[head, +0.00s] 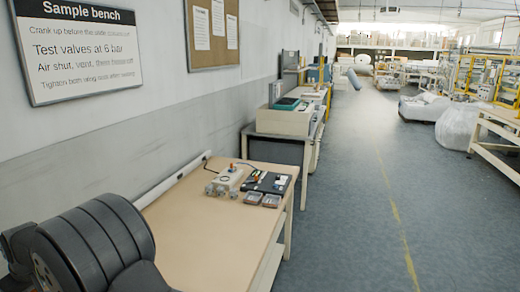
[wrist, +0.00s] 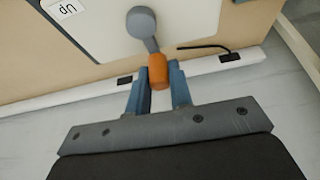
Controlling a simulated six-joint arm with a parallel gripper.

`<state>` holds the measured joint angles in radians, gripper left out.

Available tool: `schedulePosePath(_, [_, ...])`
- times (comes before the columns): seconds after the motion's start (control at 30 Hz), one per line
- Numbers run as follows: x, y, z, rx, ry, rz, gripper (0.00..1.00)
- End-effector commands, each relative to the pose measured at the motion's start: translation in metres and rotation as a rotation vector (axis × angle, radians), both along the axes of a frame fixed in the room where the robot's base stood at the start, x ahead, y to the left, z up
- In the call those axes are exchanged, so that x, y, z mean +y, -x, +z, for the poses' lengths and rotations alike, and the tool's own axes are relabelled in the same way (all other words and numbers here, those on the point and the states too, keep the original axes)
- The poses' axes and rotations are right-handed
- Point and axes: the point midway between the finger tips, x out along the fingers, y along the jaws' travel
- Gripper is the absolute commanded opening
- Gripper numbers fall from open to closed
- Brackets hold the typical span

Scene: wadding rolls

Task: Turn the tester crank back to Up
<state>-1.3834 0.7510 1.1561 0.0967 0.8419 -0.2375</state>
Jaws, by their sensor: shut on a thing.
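In the wrist view, the crank has a round grey hub (wrist: 141,22), a short grey arm and an orange handle (wrist: 158,70). The hub sits on a pale tester plate (wrist: 105,28). A white label (wrist: 67,9) reading "Up" appears upside down at the upper left of this view. The handle lies below and slightly right of the hub in the picture, not toward the label. My gripper (wrist: 159,82) has its blue fingers shut on the orange handle, one on each side. My gripper does not show in the head view.
A sign (head: 80,45) headed "Sample bench" hangs above. In the wrist view, a black cable (wrist: 205,46) lies near the white wall trunking (wrist: 215,72). The aisle at right is open.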

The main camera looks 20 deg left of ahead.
Motion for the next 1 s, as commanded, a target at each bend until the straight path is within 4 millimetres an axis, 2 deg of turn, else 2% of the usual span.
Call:
schedulePosePath(0.37, [0.0, 0.006, -0.001, 0.0, 0.002, 0.0, 0.07])
schedulePosePath(0.7, [-0.013, 0.029, -0.001, 0.0, 0.003, -0.001, 0.07])
schedulePosePath(1.0, [-0.014, 0.029, -0.001, 0.0, 0.002, -0.001, 0.07])
